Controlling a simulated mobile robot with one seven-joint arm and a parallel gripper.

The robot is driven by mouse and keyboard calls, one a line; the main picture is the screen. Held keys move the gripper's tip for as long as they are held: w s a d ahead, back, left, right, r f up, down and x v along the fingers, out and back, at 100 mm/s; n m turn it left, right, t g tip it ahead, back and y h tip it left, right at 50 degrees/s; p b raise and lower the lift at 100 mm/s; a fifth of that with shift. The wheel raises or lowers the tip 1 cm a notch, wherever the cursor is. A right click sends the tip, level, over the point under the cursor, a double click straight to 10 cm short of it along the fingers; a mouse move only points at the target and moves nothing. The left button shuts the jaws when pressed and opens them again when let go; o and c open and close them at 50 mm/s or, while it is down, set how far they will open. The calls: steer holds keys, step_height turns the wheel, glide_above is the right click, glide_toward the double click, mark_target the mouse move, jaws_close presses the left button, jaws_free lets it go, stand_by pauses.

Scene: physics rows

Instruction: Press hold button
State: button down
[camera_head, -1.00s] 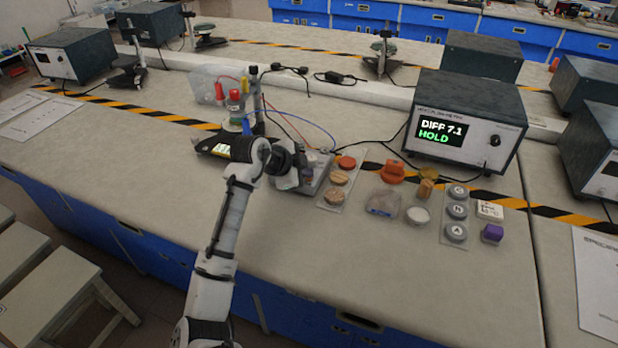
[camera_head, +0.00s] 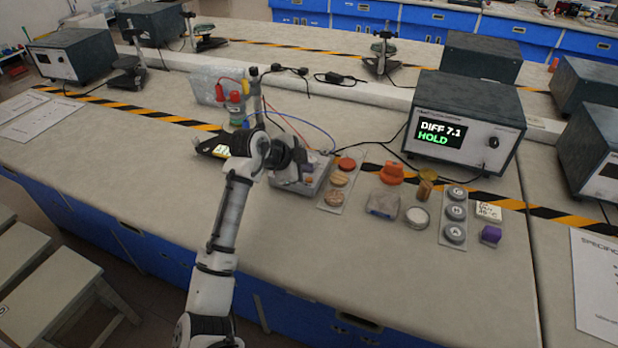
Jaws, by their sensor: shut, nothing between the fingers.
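My gripper (camera_head: 296,172) is shut and empty, at the left part of a small grey box (camera_head: 318,176) on the bench. The gripper and wrist cover much of that box, so I cannot tell whether the fingertips touch it or which button is under them. No hold button can be made out there. A dark instrument (camera_head: 465,120) at the back right has a screen (camera_head: 440,133) that reads "DIFF 7.1" and, in green, "HOLD". A black knob sits on its front.
A strip with round wooden and red pieces (camera_head: 340,180) lies just right of my gripper. Further right are an orange piece (camera_head: 391,173), a white dish (camera_head: 417,216), a strip of grey discs (camera_head: 455,212) and a purple block (camera_head: 491,234). Cables run behind. The bench front is clear.

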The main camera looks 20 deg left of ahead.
mark_target(305, 183)
step_height(305, 183, up, 4)
steer(key=shift+r+p, duration=0.2)
steer(key=shift+p, duration=0.8)
